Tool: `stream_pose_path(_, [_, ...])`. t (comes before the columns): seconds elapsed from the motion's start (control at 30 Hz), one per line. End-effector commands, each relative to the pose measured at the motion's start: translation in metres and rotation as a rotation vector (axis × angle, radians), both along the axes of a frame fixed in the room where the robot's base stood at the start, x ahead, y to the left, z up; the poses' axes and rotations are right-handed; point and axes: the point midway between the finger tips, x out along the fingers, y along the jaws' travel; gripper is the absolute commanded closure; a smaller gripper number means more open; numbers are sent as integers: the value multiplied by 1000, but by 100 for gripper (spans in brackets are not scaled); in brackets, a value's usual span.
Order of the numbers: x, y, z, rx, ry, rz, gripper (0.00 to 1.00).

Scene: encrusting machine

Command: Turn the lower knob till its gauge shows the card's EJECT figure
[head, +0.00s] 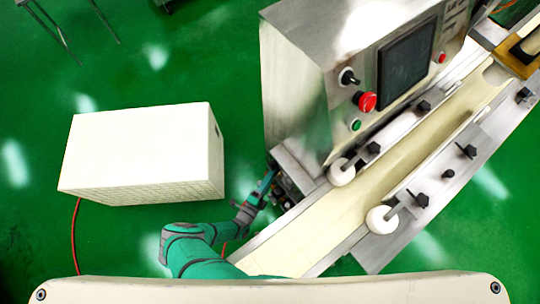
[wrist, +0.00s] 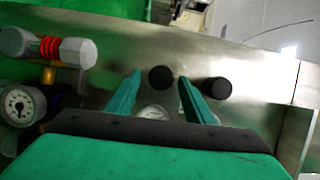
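In the wrist view, two round black knobs sit on a steel panel: one knob (wrist: 161,78) appears between my fingertips, the other knob (wrist: 217,88) is just right of the right finger. I cannot tell which is the lower knob. My gripper (wrist: 158,76) is open, its teal fingers spread with a gap on both sides of the first knob; they do not close on it. A gauge (wrist: 153,112) shows partly between the fingers; its reading is not legible. In the head view my gripper (head: 270,182) is at the machine's lower left side. No card is visible.
A second gauge (wrist: 18,104) and a grey fitting with a red coil (wrist: 48,47) are at left in the wrist view. In the head view, the steel machine (head: 295,85) with its conveyor (head: 340,215) stands right; a white box (head: 140,150) stands left on green floor.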

Motion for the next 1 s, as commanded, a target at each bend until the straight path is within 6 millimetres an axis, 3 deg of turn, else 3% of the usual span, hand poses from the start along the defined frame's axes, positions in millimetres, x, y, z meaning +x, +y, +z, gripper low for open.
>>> stream_pose_path(0.27, [-4,4,0,1,1,1,52])
stream_pose_path(0.7, [-68,43,1,1,1,2,52])
stream_pose_path(1.0, [-91,57,2,0,0,1,52])
